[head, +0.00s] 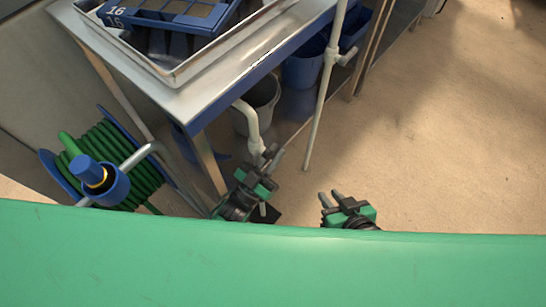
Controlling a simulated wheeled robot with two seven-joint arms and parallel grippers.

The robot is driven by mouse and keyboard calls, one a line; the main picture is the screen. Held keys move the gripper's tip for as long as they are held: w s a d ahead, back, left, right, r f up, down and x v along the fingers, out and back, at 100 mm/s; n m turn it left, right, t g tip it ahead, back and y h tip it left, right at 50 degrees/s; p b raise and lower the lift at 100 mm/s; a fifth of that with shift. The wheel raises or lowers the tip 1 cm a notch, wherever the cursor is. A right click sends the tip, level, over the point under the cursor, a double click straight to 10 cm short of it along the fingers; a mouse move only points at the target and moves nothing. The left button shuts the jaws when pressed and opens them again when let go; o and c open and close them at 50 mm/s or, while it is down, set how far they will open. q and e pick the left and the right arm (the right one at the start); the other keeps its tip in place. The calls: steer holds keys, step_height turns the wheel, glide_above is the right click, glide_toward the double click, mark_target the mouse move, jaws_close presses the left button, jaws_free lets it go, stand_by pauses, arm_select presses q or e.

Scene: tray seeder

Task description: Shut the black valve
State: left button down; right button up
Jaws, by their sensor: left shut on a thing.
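A white pipe (250,122) comes down from under the metal bench. A small dark part, which looks like the black valve (269,153), sits at its lower end and is mostly hidden by my fingers. My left gripper (267,162) is shut on it. Which way the valve's handle is turned cannot be made out. My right gripper (331,197) is over the floor to the right, apart from the pipe. Its two fingers stand apart with nothing between them.
The metal bench (190,92) carries a white tray (182,76) with a blue numbered tray. A green hose reel (115,160) is at left. A white upright pipe (322,105) with a tap stands right of my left gripper. Buckets stand under the bench. Floor at right is clear.

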stand_by(0.3)
arm_select(q)
steer(key=c, duration=1.7)
jaws_free()
steer(key=v, duration=1.3)
steer(key=shift+s+a+f, duration=0.15)
steer(key=shift+s+f, duration=0.1)
steer(key=shift+f, duration=0.05)
